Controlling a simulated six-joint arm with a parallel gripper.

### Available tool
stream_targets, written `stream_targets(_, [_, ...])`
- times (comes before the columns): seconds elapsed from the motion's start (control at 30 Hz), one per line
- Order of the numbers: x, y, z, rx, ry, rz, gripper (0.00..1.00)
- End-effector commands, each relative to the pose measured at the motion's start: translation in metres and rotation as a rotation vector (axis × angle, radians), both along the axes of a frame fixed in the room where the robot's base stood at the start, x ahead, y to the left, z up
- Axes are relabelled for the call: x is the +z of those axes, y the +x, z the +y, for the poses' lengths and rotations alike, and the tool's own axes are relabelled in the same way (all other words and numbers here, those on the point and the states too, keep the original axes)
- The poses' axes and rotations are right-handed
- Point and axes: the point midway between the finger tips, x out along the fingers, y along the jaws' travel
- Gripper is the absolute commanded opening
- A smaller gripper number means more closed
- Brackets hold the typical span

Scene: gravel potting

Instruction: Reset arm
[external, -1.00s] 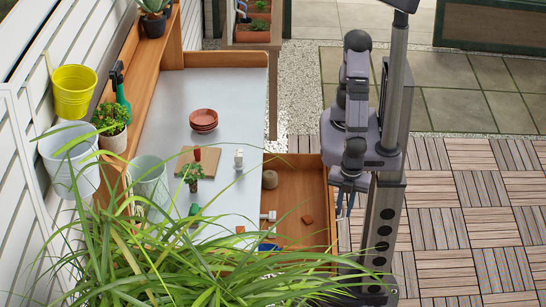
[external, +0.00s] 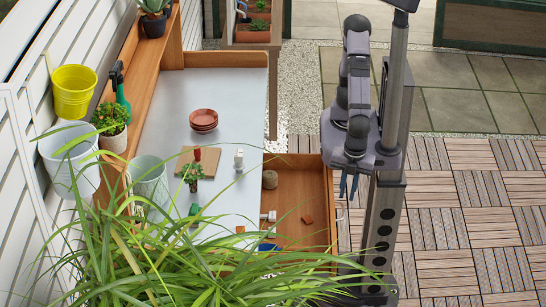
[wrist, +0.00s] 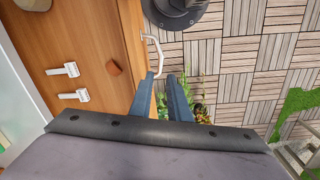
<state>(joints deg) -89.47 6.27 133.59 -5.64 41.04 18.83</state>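My gripper (external: 348,188) hangs beside my column, to the right of the open wooden drawer (external: 300,180), and points down. In the wrist view, my gripper's two dark fingers (wrist: 162,78) stand apart with a gap between them. Nothing is held between them. The fingertips show near the drawer's white handle (wrist: 155,52); the height between them cannot be told.
The drawer holds a small brown block (wrist: 113,68) and white-handled tools (wrist: 63,70). On the grey bench top (external: 160,112) are stacked terracotta saucers (external: 203,120), a small plant (external: 192,174) and a white spray-bottle-like item (external: 238,158). Long grass leaves cover the bench front.

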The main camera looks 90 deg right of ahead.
Motion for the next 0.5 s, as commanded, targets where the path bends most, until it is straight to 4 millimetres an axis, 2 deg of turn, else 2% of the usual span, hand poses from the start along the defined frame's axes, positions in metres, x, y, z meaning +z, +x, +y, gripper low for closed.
stream_targets(0.37, [0.000, 0.001, 0.000, -0.003, -0.001, 0.000, 0.16])
stream_targets(0.5, [0.002, 0.015, -0.004, -0.046, 0.000, 0.002, 0.16])
